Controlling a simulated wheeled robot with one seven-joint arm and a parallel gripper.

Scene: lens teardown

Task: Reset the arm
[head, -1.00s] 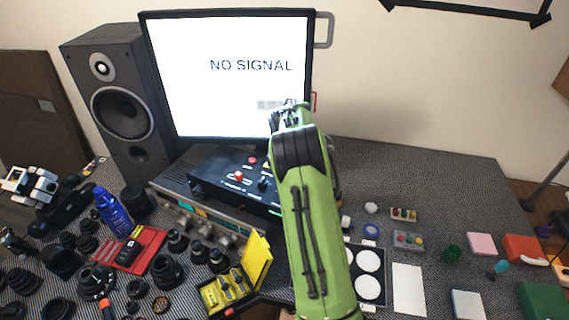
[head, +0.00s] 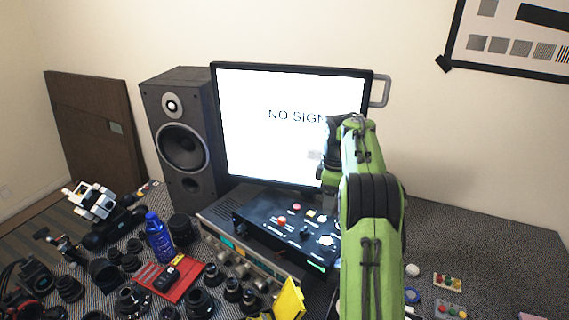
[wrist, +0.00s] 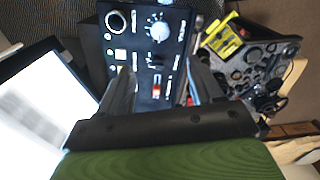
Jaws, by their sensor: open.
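My green arm (head: 372,225) rises in front of the monitor's right side in the head view. My gripper (wrist: 164,82) shows in the wrist view with its two fingers apart and nothing between them. It hangs above the black control box (wrist: 150,50), whose knobs and buttons lie beyond the fingers. In the head view that control box (head: 262,228) sits in front of the monitor, and the arm covers its right end. The fingers cannot be made out in the head view.
The monitor (head: 265,150) reads "NO SIGNAL", partly covered by my arm. A speaker (head: 180,125) stands left of it. Several lenses, a blue bottle (head: 159,238) and a red tray (head: 172,282) crowd the left front. A yellow case (head: 290,300) lies near the arm. The right rear desk is clear.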

